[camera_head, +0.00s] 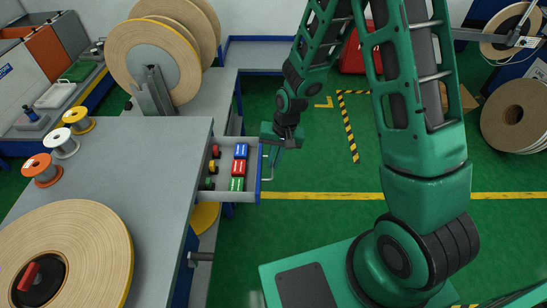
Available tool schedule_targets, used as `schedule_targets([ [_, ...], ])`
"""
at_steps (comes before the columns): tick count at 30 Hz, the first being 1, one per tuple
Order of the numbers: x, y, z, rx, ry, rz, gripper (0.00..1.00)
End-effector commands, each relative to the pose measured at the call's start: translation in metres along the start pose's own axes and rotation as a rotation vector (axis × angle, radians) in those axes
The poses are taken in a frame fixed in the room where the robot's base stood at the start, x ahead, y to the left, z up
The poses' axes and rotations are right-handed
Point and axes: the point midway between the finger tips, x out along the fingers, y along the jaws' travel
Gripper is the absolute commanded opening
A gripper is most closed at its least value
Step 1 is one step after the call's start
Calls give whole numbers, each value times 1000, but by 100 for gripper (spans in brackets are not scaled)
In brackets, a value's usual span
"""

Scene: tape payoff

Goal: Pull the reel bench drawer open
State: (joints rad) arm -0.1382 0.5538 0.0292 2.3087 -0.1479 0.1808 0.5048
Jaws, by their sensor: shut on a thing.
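The reel bench (165,150) has a grey top and stands at the left. Its drawer (222,195) is pulled out on the bench's right side, with a blue front panel (259,172). Inside lie blue, red and green blocks and several small dark and red items. A light bar handle (267,174) shows at the drawer front. My green gripper (268,152) is at this front, shut on the handle. The fingertips are small and partly hidden, so the exact grip is unclear.
Large tape reels (155,58) stand at the back of the bench, and another reel (75,255) lies at its front. Small spools (62,142) sit at the left edge. Open green floor (310,215) lies right of the drawer. More reels (515,115) stand at the far right.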

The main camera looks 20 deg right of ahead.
Motion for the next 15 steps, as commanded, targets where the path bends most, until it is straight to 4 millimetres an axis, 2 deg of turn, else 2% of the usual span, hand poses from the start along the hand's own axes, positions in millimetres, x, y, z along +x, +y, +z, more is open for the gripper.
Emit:
schedule_targets([
  [11, 1, -2, 4, -9, -6, 1, 0],
  [14, 1, -2, 3, -9, -5, 1, 24],
  [15, 1, -2, 3, -9, -5, 1, 26],
])
